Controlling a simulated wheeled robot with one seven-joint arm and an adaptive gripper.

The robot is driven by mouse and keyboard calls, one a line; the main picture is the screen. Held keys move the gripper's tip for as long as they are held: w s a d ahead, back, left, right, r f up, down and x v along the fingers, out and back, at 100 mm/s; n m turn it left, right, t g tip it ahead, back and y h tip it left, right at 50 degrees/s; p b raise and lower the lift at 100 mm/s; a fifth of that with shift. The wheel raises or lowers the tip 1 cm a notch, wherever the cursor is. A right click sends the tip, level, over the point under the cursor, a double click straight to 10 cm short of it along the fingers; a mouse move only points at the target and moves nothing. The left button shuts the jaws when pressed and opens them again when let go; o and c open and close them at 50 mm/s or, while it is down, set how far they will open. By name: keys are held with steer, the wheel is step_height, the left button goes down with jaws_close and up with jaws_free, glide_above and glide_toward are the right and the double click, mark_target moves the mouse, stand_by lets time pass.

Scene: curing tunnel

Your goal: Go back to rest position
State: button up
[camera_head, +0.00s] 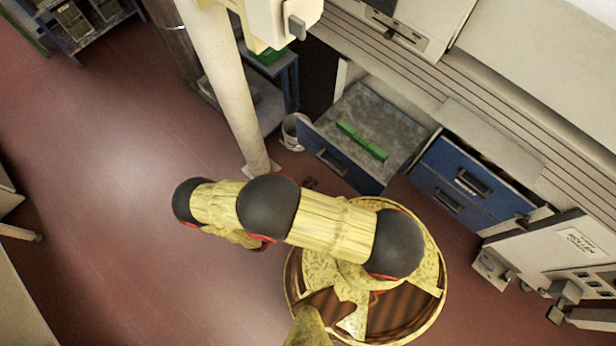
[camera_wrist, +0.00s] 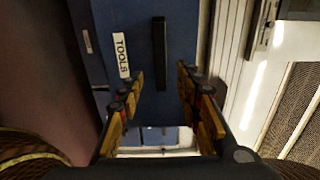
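My gripper (camera_wrist: 161,88) is open and empty in the wrist view, its two fingers well apart. Between and beyond the fingers is a blue drawer front (camera_wrist: 180,60) with a dark bar handle (camera_wrist: 159,50) and a white "TOOLS" label (camera_wrist: 121,55). The fingers look clear of the handle. In the head view my yellow and black arm stretches left from my round base, and it hides most of the gripper. An open blue drawer (camera_head: 330,158) sticks out beyond the arm, with a long green object (camera_head: 362,141) lying inside.
A white machine (camera_head: 560,255) is at the right. The red floor (camera_head: 120,190) at left is clear.

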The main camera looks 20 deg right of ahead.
steer(key=shift+s+a, duration=0.15)
steer(key=shift+a, duration=0.2)
stand_by(0.5)
